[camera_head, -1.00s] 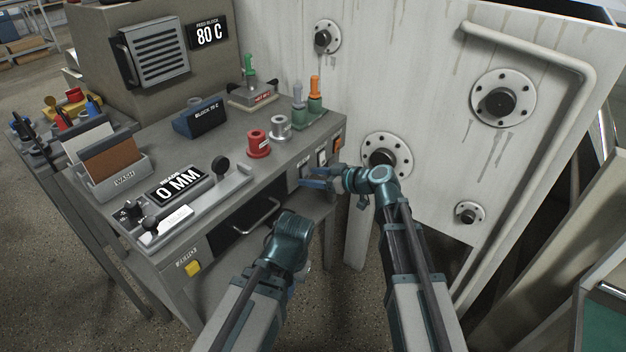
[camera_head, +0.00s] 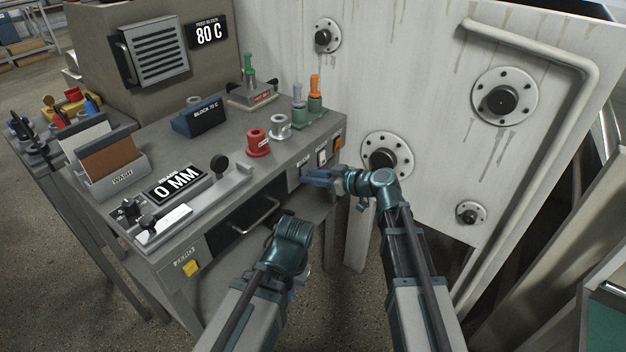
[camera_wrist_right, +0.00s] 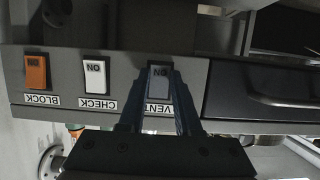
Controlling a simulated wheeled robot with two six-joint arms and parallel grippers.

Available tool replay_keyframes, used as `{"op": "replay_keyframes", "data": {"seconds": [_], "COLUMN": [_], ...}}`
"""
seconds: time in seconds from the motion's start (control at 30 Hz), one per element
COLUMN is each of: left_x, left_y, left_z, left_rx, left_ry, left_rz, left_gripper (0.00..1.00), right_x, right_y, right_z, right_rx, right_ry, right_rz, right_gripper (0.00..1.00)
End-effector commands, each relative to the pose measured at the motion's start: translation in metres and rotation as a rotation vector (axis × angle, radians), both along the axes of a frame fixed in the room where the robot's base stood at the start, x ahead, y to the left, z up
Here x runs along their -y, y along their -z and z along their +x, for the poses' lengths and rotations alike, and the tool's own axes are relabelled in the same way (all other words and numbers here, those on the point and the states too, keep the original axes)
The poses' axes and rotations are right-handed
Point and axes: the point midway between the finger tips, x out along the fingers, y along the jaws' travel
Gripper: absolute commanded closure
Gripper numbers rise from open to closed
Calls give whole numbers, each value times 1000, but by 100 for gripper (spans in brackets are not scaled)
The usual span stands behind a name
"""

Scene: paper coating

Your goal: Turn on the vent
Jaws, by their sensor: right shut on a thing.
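The vent switch (camera_wrist_right: 159,76) is a grey rocker with "ON" on it, above an upside-down VENT label (camera_wrist_right: 158,109) in the right wrist view. It sits on the front panel of the grey bench. My right gripper (camera_head: 308,178) is at this panel, and its two dark fingers reach up to the switch in the right wrist view (camera_wrist_right: 160,72). They are shut on the switch, covering its sides and part of the label. My left arm's wrist (camera_head: 289,246) is low in front of the bench; its fingers are hidden.
Beside the vent switch are a white CHECK switch (camera_wrist_right: 95,75) and an orange BLOCK switch (camera_wrist_right: 37,72). A drawer with a bar handle (camera_head: 260,218) is on the other side. A white wall panel with flanges (camera_head: 388,160) stands close to my right arm.

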Motion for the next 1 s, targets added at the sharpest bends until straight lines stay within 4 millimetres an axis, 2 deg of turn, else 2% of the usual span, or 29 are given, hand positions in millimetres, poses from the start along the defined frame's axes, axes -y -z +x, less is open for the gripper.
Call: {"op": "replay_keyframes", "data": {"seconds": [0.03,0.1,0.3,0.73,0.77,0.9,0.93,1.0], "left_x": [0,0,-1,-1,-1,-1,-1,-1], "left_y": [17,28,48,49,49,49,49,49], "left_z": [0,0,0,1,1,1,1,1], "left_rx": [0,0,2,2,2,2,2,2], "left_ry": [0,0,1,2,2,2,2,2], "left_rz": [0,1,5,6,6,6,6,6], "left_gripper": [100,100,100,100,100,100,100,100], "right_x": [0,0,0,0,0,0,0,0], "right_y": [10,11,10,6,6,6,6,6], "right_z": [0,0,0,0,0,1,1,1], "right_rx": [18,44,101,120,120,120,120,120], "right_ry": [2,2,2,1,1,1,1,1], "right_rz": [29,66,142,165,165,165,165,165], "right_gripper": [100,100,100,100,66,41,38,38]}}
